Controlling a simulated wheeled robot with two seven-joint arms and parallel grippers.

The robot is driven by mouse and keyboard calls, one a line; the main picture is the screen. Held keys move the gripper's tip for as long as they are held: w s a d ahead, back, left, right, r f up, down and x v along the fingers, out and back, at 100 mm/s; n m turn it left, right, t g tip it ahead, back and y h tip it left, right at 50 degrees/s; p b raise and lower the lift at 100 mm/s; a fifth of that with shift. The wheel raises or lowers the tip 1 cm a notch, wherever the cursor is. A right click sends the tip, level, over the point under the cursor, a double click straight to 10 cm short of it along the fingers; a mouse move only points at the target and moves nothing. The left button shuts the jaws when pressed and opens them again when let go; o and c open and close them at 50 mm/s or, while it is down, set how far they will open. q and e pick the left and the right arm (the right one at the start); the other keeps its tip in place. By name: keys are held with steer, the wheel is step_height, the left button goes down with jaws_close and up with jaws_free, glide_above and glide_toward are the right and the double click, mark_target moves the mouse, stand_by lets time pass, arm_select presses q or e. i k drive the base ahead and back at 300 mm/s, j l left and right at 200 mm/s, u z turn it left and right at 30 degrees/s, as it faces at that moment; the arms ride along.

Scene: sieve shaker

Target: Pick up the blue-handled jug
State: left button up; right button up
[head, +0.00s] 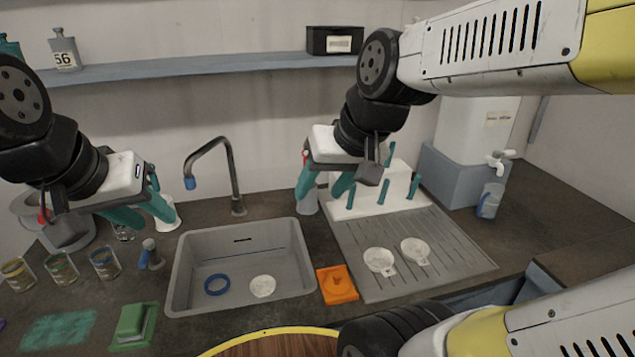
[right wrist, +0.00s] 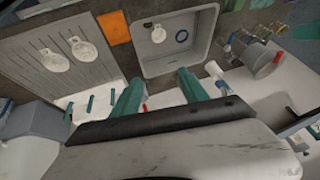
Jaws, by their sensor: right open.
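A clear jug with blue on it (head: 489,201) stands at the back right, below the tap of the white water tank; I take it for the blue-handled jug. My right gripper (head: 325,186) is open and empty above the back of the counter, well to the left of that jug, with the rack between. Its teal fingers show apart in the right wrist view (right wrist: 160,95). A pale container (head: 307,201) stands close behind or below its left finger, partly hidden. My left gripper (head: 143,212) has its fingers apart over the counter left of the sink, near a white container (head: 168,216).
The white rack with teal pegs (head: 345,208) stands behind the ribbed drainboard (head: 455,255), which bears two white scoop-like pieces. The sink (head: 178,290) and its tall tap (head: 235,190) lie between my grippers. Several glasses (head: 104,263) stand at the left. The shelf (head: 200,68) runs above.

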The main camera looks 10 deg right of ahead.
mark_target(491, 196)
steer(key=z, duration=1.8)
